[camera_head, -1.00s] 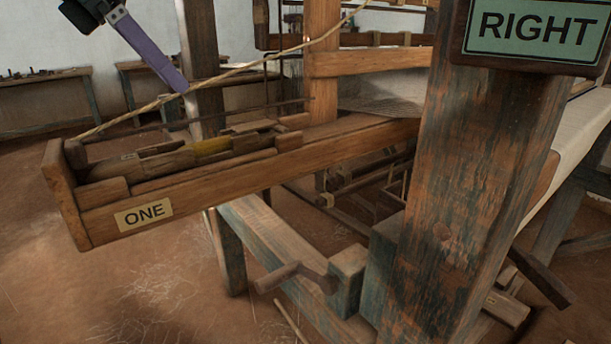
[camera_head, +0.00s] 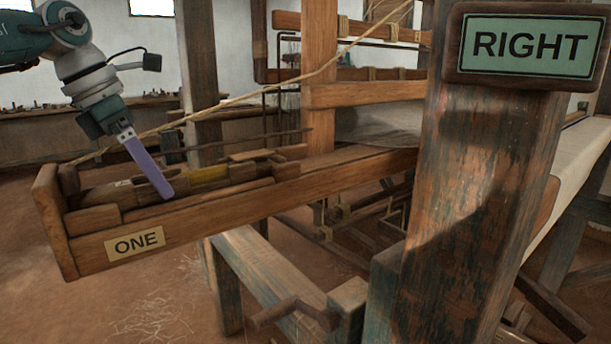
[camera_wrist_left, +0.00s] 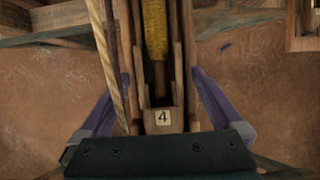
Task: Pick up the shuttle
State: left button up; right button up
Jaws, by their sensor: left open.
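The shuttle (camera_head: 207,174) is a wooden boat shape with yellow yarn in its middle. It lies in the long wooden shuttle box (camera_head: 190,215) labelled ONE. In the left wrist view the shuttle (camera_wrist_left: 163,119) shows end-on with a tag reading 4 and its yellow yarn beyond. My left gripper (camera_head: 163,190) is at the box, with one purple finger in front of the shuttle's near part. In the wrist view the open left gripper (camera_wrist_left: 161,76) has a finger on either side of the shuttle and box walls. Contact cannot be told. My right gripper is not in view.
A rope (camera_head: 250,94) runs from the box's outer end up to the right, and passes close inside the left finger in the wrist view (camera_wrist_left: 104,55). A thick post (camera_head: 475,190) with a RIGHT sign (camera_head: 530,46) stands at the right. Open floor lies front left.

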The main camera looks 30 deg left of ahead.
pick_arm(q)
grip_shut()
dwell(0.8)
